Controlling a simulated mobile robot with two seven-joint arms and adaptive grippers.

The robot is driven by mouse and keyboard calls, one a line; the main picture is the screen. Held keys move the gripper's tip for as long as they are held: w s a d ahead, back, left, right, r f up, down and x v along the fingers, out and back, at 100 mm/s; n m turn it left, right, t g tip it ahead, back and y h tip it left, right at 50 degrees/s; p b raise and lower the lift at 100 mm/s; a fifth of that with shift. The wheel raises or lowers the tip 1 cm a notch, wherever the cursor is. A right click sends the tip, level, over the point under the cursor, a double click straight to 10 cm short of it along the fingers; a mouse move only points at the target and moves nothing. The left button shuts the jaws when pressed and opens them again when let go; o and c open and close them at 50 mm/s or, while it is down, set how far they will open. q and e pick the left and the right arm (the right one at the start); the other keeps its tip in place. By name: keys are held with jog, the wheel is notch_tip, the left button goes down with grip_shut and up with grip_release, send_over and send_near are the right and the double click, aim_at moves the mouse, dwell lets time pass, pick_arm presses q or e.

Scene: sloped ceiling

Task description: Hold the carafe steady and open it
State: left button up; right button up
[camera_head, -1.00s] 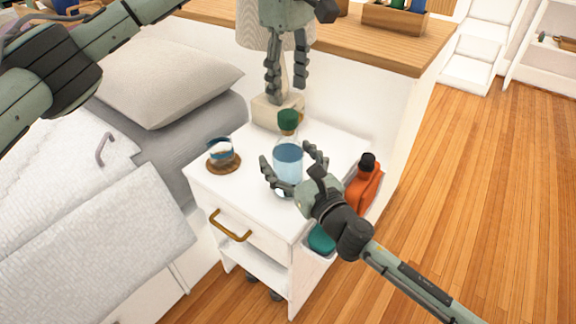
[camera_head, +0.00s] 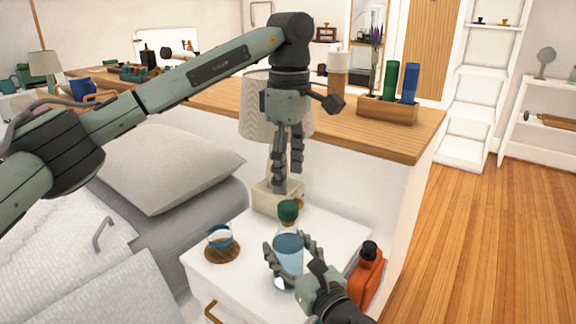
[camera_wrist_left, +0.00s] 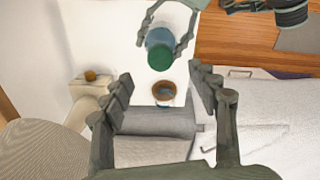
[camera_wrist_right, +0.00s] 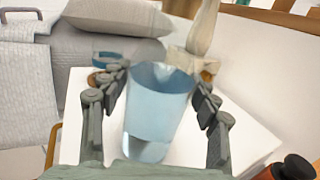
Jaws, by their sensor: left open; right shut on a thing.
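The carafe (camera_head: 288,252) is a clear bottle of blue liquid with a green stopper (camera_head: 288,210), standing upright on the white nightstand (camera_head: 240,285). My right gripper (camera_head: 289,246) is shut on the carafe's body, its fingers on both sides. The right wrist view shows the carafe (camera_wrist_right: 158,110) between the fingers. My left gripper (camera_head: 284,188) hangs above the stopper, pointing down, apart from it. In the left wrist view, the left fingers (camera_wrist_left: 162,75) are wide open and empty, with the stopper (camera_wrist_left: 160,57) in the gap between them.
A glass (camera_head: 220,237) on a brown coaster stands left of the carafe. A lamp (camera_head: 275,200) stands close behind. An orange bottle (camera_head: 368,270) is at the nightstand's right side. A wooden-topped ledge (camera_head: 380,140) runs behind; the bed (camera_head: 60,260) is left.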

aim_at(288, 204)
pick_arm(q)
notch_tip(288, 204, down, 8)
jog(key=n, duration=1)
jog(key=shift+n, duration=0.3)
jog(key=shift+c, duration=0.5)
jog(key=c, duration=1.2)
jog(key=o, duration=1.3)
